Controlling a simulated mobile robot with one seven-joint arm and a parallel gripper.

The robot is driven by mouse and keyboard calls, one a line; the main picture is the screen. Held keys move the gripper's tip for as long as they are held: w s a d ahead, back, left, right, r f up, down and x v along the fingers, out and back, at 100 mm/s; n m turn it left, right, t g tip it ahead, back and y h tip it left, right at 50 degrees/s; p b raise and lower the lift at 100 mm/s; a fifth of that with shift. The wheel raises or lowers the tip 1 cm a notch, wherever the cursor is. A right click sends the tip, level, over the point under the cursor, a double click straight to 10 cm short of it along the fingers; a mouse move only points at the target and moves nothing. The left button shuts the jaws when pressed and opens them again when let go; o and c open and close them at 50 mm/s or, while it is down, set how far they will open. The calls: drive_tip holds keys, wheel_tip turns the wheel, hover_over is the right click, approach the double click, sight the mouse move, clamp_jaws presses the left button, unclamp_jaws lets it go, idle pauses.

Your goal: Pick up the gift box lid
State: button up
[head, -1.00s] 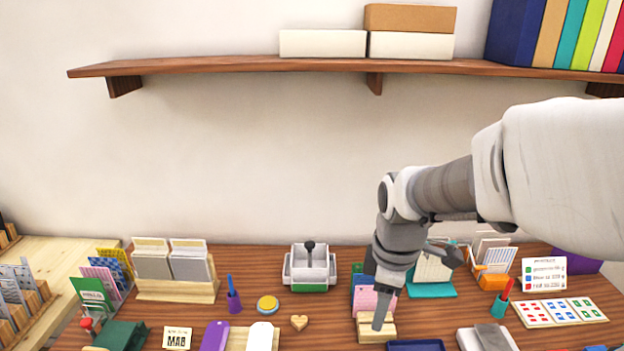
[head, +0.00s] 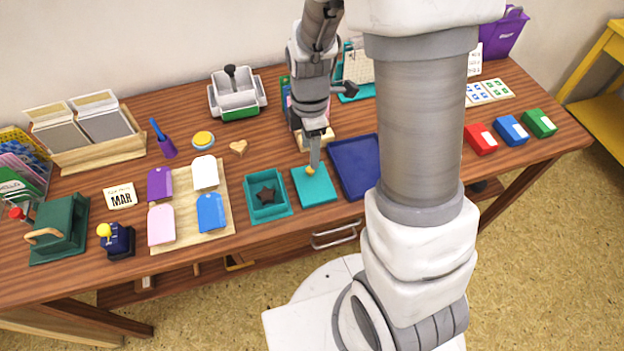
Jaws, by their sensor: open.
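The gift box lid (head: 317,186) is a flat teal square with a small orange knob on top. It lies on the wooden table just right of the open teal gift box (head: 267,206), which has a dark star inside. My gripper (head: 313,165) points down over the back part of the lid, with its tip right at the knob. It is open and holds nothing. Whether a finger touches the knob cannot be told, and part of the knob is hidden.
A dark blue tray (head: 350,165) lies close right of the lid, partly behind my arm. A wooden board (head: 188,217) with several coloured tags is left of the box. Red (head: 480,139), blue (head: 511,130) and green (head: 540,123) inkpads sit at right.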

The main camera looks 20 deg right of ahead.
sight(310, 169)
wheel_tip(310, 169, down, 7)
drive_tip(key=shift+r+b, duration=0.1)
drive_tip(key=shift+b, duration=0.6)
clamp_jaws()
